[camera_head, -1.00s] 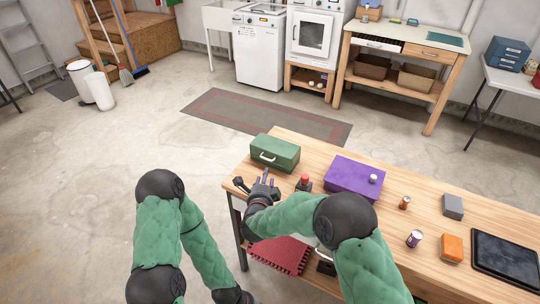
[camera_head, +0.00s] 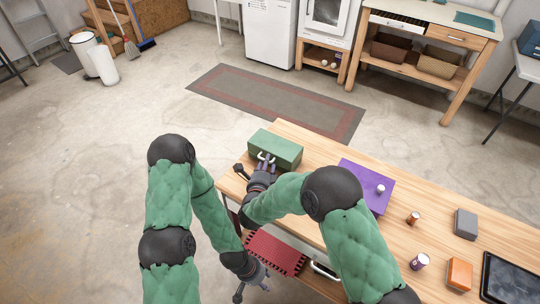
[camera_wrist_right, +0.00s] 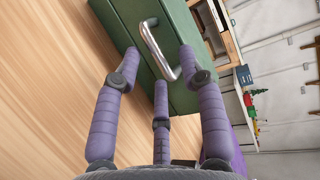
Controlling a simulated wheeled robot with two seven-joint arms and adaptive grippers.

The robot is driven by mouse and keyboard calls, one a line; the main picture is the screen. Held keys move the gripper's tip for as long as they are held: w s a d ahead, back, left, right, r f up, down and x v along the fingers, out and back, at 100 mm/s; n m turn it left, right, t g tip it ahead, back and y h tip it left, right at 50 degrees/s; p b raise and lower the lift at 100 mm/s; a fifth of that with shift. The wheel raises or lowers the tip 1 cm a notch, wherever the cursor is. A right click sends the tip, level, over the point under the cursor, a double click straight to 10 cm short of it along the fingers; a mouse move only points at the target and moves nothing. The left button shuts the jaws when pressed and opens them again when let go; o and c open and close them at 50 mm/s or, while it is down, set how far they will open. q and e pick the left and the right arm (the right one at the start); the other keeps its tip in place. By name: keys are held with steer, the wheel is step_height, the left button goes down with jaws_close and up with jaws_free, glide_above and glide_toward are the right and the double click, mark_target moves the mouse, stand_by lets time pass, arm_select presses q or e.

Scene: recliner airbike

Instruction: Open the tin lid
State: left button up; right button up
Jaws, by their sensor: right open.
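The green tin (camera_head: 275,148) stands at the far left end of the wooden workbench, with its lid shut. Its silver handle (camera_head: 266,157) faces my right gripper (camera_head: 266,162). In the right wrist view the green tin (camera_wrist_right: 188,92) fills the upper middle, and the bare metal handle (camera_wrist_right: 155,45) lies ahead of and between the spread purple fingers of my right gripper (camera_wrist_right: 158,58). That gripper is open and I see no grip on the handle. My left gripper (camera_head: 252,284) hangs low left of the bench, empty, its fingers apart.
A purple box (camera_head: 368,180) with a small can (camera_head: 380,189) on it is right of the tin, partly hidden by my right arm. Cans, a grey block (camera_head: 466,224), an orange block (camera_head: 459,274) and a tablet (camera_head: 512,280) lie further right. A red mat (camera_head: 276,253) is below the benchtop.

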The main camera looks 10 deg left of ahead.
steer(key=shift+w, duration=0.25)
arm_select(q)
steer(key=shift+w, duration=0.35)
arm_select(e)
jaws_close()
arm_select(q)
steer(key=shift+r, duration=0.2)
arm_select(e)
steer(key=shift+r, duration=0.1)
